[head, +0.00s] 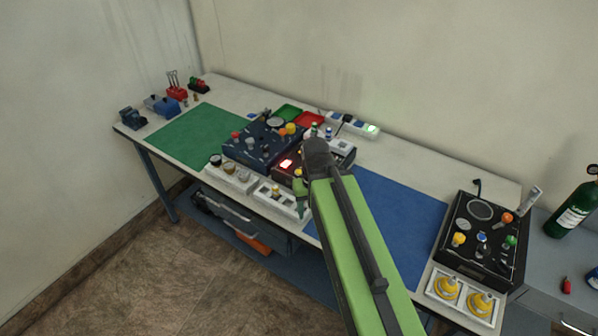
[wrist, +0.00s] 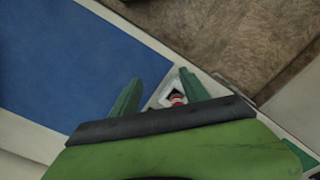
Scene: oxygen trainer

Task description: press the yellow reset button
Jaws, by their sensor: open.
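Several yellow parts show in the head view, and I cannot tell which is the reset button. A yellow knob (head: 458,239) stands on the black panel (head: 470,265) at the right of the bench. A yellow-orange knob (head: 290,128) is on the dark blue panel (head: 245,150) at the middle left. My gripper (wrist: 160,82) is open, its two green fingers apart, with no yellow button visible between them. In the head view my green arm reaches over the bench, and its end hides part of the middle unit (head: 287,179).
In the wrist view a small white holder with a red-and-white item (wrist: 176,99) shows between my fingers, near the bench edge. A blue mat (head: 395,215) lies right of my arm and a green mat (head: 190,138) at left.

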